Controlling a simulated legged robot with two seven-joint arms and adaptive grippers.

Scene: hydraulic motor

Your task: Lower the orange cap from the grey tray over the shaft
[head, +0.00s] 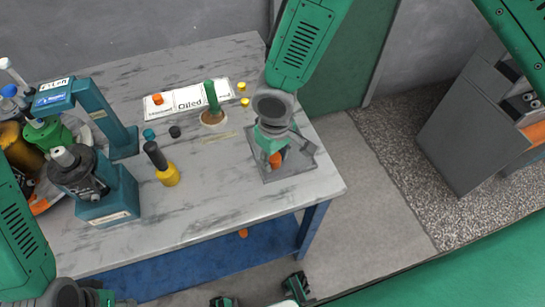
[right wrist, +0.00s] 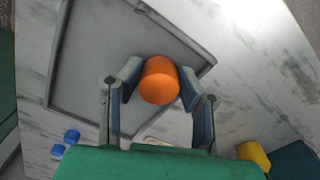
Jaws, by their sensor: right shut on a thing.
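The orange cap (head: 276,160) is at the grey tray (head: 289,173) on the right part of the table. My right gripper (head: 277,154) points down there and is shut on it. In the right wrist view the orange cap (right wrist: 159,80) sits between the two fingers, with the tray (right wrist: 88,58) behind it. I cannot tell whether the cap touches the tray. A grey shaft (head: 65,157) stands up from the dark motor on a teal stand (head: 112,203) at the left.
A black and yellow tool (head: 165,170) stands mid-table. A labelled white board (head: 188,98) with an orange piece and a green-handled brush (head: 212,100) lie behind. A teal press (head: 90,107) and bottles crowd the left. Bare tabletop lies between tool and tray.

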